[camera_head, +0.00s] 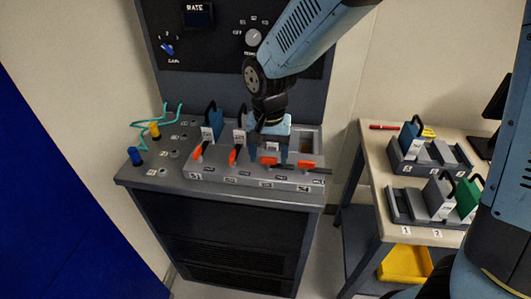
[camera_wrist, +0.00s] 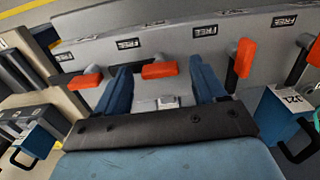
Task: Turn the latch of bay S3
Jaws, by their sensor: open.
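The latch of bay S3 (camera_head: 268,161) has an orange handle lying crosswise on the front of the grey console. In the wrist view this orange handle (camera_wrist: 159,70) sits between my two blue fingers. My gripper (camera_wrist: 162,68) is open, with one finger on each side of the handle and gaps showing; I cannot tell whether either touches it. In the head view my gripper (camera_head: 272,149) comes down over bay S3 and hides most of it. A grey block shows between the fingers in the wrist view.
The neighbouring S4 latch (camera_head: 306,164) also lies crosswise; the S2 latch (camera_head: 234,155) and S1 latch (camera_head: 200,152) stand slanted. Modules with dark handles (camera_head: 212,122) rise left of my gripper. A side table (camera_head: 375,150) with racks stands at right.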

